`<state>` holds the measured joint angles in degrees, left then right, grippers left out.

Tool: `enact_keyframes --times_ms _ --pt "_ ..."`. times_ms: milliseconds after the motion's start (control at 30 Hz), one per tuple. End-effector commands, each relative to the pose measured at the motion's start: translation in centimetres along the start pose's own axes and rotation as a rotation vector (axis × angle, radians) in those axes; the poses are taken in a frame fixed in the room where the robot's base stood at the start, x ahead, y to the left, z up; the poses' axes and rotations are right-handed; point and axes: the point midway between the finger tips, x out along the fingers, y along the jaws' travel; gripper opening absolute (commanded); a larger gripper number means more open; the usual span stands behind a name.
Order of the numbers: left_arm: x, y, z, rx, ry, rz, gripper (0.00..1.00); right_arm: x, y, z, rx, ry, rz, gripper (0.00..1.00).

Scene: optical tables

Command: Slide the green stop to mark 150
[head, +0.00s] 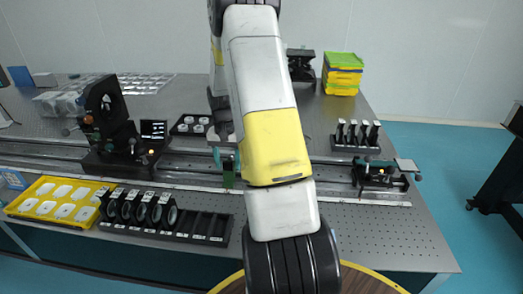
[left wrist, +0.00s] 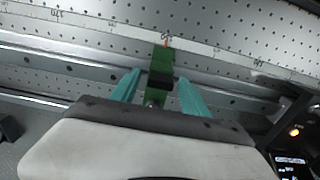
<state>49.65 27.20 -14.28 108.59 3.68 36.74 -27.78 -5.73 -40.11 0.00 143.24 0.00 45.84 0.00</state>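The green stop (head: 228,179) sits on the long metal rail (head: 360,198) near the middle of the table, partly beside my arm in the head view. In the left wrist view the green stop (left wrist: 163,60) has a black block on it and a small orange pointer at its far end, against a pale scale strip (left wrist: 215,52). The scale numbers are too small to read surely. My left gripper (left wrist: 158,92) is open, with one teal finger on each side of the stop and visible gaps between. It also shows in the head view (head: 227,160).
A black rack (head: 165,215) with several dark round mounts and a yellow tray (head: 55,200) stand in front of the rail at left. A black instrument (head: 118,135) stands behind them. A carriage (head: 380,174) sits on the rail at right. My arm hides the table's middle.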

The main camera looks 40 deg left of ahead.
Motion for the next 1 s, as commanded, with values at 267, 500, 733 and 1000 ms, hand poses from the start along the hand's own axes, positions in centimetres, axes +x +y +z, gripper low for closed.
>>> enact_keyframes --times_ms 267,500,733,1000 --pt "0.0 0.0 0.1 -0.001 -0.002 0.000 0.55 0.0 0.0 0.0 0.000 0.000 0.000 0.55" --pt "-2.5 0.0 -0.1 -0.001 0.003 -0.001 0.55 0.0 0.0 0.0 0.000 0.000 0.000 0.55" --pt "-6.3 0.0 -0.1 0.000 0.002 -0.001 0.55 0.0 0.0 0.0 0.000 0.000 0.000 0.55" --pt "-7.8 0.0 0.0 0.000 -0.001 0.000 0.55 0.0 0.0 0.0 0.000 0.000 0.000 0.55"
